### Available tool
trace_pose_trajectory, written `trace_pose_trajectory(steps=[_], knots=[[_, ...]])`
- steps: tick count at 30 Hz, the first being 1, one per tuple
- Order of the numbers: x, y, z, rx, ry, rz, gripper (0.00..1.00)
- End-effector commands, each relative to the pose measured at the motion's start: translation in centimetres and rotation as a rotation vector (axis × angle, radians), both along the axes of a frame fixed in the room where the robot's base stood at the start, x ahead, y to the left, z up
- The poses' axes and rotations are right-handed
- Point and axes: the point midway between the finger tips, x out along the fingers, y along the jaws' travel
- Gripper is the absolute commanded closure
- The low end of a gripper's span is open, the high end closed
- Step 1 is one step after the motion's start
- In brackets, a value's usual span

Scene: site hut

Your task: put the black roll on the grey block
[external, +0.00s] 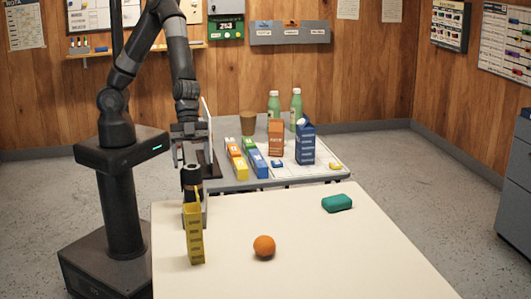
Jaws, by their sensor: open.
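My gripper (191,166) points down over the left part of the cream table, its fingers apart. The black roll (191,180) is a dark upright cylinder directly below and partly between the fingers. The grey block (204,215) shows only as a narrow grey strip below the roll, mostly hidden behind a tall yellow box. The roll appears to be at the top of the block, but I cannot tell whether they touch.
The yellow box (195,240) stands just in front of the roll. Behind, a grey table (240,184) holds cartons, bottles and a brown cup. The table's right front is clear.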

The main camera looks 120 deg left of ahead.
Motion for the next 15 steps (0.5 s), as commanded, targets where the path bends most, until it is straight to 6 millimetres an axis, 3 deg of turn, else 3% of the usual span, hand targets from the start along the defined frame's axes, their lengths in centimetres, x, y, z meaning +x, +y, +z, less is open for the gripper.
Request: trace_pose_trajectory(steps=[15], knots=[[-1.8,2.0,4.1,0.001,-0.001,0.002,0.26]])
